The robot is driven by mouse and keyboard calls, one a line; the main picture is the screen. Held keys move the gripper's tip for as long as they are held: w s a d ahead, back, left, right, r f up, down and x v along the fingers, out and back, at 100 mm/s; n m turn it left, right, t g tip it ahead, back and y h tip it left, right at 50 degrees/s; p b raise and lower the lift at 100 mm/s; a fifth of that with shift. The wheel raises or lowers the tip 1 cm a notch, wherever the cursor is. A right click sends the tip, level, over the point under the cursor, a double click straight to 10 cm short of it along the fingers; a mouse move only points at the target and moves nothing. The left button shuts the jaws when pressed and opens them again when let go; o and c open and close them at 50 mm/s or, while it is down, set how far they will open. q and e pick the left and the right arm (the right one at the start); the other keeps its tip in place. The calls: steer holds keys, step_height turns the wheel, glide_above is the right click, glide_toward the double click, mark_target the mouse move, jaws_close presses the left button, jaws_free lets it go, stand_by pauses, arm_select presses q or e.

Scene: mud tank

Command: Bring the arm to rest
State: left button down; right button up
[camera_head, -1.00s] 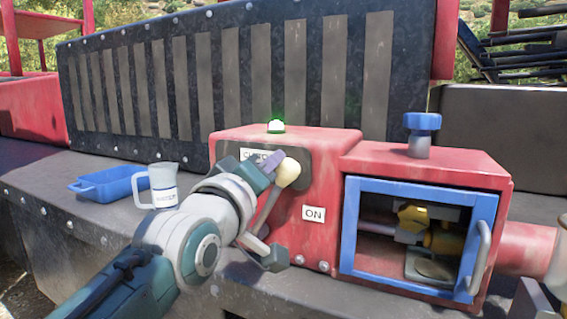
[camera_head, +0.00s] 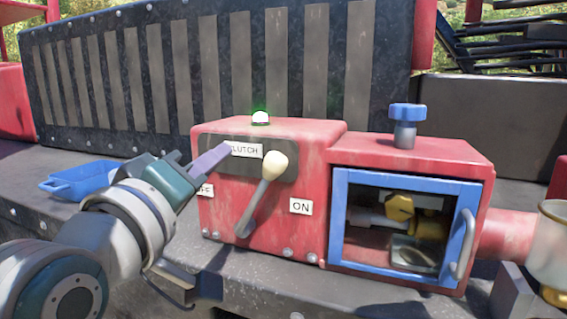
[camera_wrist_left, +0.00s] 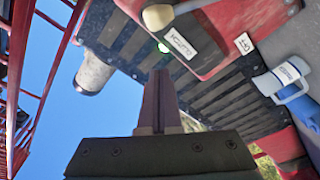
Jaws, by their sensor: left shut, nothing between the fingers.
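My left gripper (camera_head: 226,150) is at the left end of the red control box (camera_head: 325,225), its purple fingers together and empty, pointing at the CLUTCH label (camera_head: 246,150). The clutch lever (camera_head: 263,192), with a cream knob, stands tilted to the upper right, apart from the fingers. In the left wrist view the shut fingers (camera_wrist_left: 158,100) point up, and the lever's knob (camera_wrist_left: 158,17) shows beyond them at the top. My right gripper is not in view.
A green-lit lamp (camera_head: 260,117) tops the box. A blue-framed door (camera_head: 340,225) covers a yellow valve (camera_head: 400,208). A blue tray (camera_head: 75,180) lies left on the ledge. A glass cylinder (camera_head: 552,245) stands far right.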

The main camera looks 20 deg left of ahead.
arm_select(q)
steer(key=shift+s, duration=0.45)
steer(key=s+d+f+m+g+h, duration=0.1)
steer(key=s+f+m+g, duration=0.35)
steer(key=f, duration=0.45)
steer(key=s+f+m+g, duration=0.4)
steer(key=s+f+g, duration=0.15)
steer(key=s, duration=0.55)
steer(key=s+f+m+g, duration=0.4)
steer(key=s+f+g, duration=0.15)
steer(key=s, duration=0.65)
step_height(320, 180, up, 30)
steer(key=w+p, duration=0.1)
steer(key=p, duration=2.8)
steer(key=shift+w+d, duration=0.15)
steer(key=shift+d, duration=0.05)
steer(key=shift+r+n, duration=0.1)
steer(key=shift+n, duration=0.15)
